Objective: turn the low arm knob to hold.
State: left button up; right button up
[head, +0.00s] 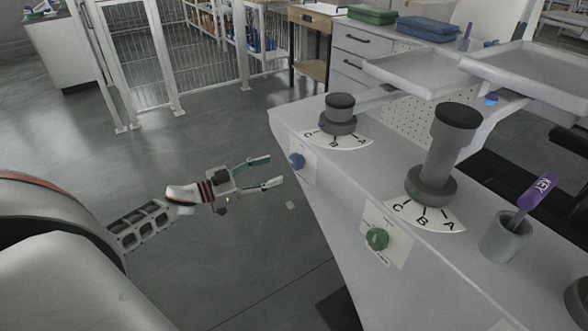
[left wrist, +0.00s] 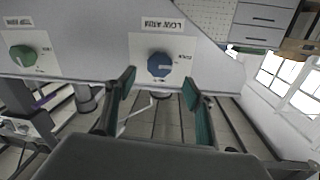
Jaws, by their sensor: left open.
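The low arm knob is a blue round knob (head: 297,160) on a white plate on the left face of the grey console. In the left wrist view the blue knob (left wrist: 160,64) sits under an upside-down LOW ARM label (left wrist: 163,25). My left gripper (head: 276,170) is open and empty, its green-padded fingers pointing at the knob from the left with a gap between. In the left wrist view the fingers (left wrist: 158,79) lie on either side of the knob's position. The knob's setting is too small to read. My right gripper is not in view.
A green knob (head: 377,238) on its own plate sits nearer on the same face. On top of the console (head: 300,122) stand two dark columns over A-B-C dials and a cup (head: 505,240) with a purple KEY tag. The floor left of the console is clear.

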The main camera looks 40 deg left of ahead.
aim_at(293, 162)
pick_arm(q)
jog(key=shift+b+x, duration=0.35)
jog(key=shift+x, duration=3.5)
jog(key=shift+r, duration=0.15)
jog(key=c, duration=1.1)
